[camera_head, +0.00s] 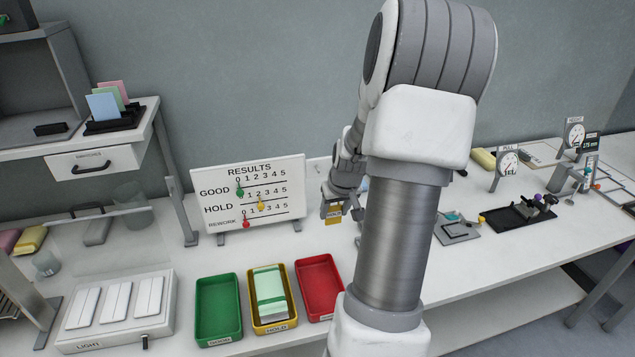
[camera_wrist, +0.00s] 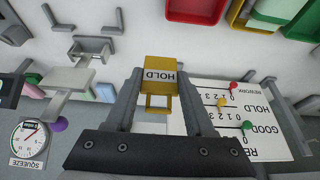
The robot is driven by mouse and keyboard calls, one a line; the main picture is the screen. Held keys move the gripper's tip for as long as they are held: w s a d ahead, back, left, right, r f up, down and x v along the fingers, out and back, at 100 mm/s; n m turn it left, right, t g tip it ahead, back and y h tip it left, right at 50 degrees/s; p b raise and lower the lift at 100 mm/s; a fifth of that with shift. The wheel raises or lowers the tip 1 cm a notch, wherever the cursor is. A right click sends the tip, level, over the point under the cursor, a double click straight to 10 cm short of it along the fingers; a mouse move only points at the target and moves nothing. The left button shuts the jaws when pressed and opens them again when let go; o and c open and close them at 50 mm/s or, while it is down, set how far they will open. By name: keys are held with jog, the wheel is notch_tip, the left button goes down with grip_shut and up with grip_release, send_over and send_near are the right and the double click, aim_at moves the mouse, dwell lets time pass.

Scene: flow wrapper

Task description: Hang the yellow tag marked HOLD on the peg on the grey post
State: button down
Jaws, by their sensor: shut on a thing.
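The yellow tag marked HOLD (camera_wrist: 158,77) is between the two fingers of my gripper (camera_wrist: 160,88) in the wrist view, with its lettering readable. My gripper is shut on it. In the head view the tag (camera_head: 334,214) hangs from my gripper (camera_head: 342,205), in the air just right of the RESULTS board. My arm covers much of the bench behind it there. I cannot clearly pick out the grey post or its peg. Grey upright parts (camera_wrist: 90,47) show to the left of the tag in the wrist view, but I cannot tell whether one is the post.
The RESULTS board (camera_head: 250,193) stands close to the left of my gripper. Green (camera_head: 218,340), yellow (camera_head: 257,328) and red (camera_head: 322,290) trays lie in front; the yellow one holds pale packs. Dial gauges (camera_head: 508,162) stand at the right. Bare bench lies between the board and trays.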

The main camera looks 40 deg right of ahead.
aim_at(319, 171)
jog(key=w+d, duration=0.2)
jog(key=w, duration=0.2)
jog(key=w+d+p, duration=0.1)
jog(key=w+d, duration=0.1)
jog(key=w, duration=0.3)
jog(key=w+d+p, duration=0.1)
jog(key=w+d, duration=0.2)
jog(key=w, duration=0.1)
jog(key=shift+w+d, duration=0.1)
jog(key=shift+w, duration=0.05)
jog(key=shift+w+d+f+p, duration=0.1)
jog(key=shift+w+p, duration=0.1)
jog(key=shift+p, duration=0.15)
jog(key=shift+f, duration=0.1)
jog(key=shift+f, duration=0.2)
jog(key=shift+c, duration=1.3)
grip_release()
jog(key=shift+r, duration=0.2)
jog(key=b+v, duration=0.2)
jog(key=v, duration=1.5)
jog(key=shift+r, duration=0.2)
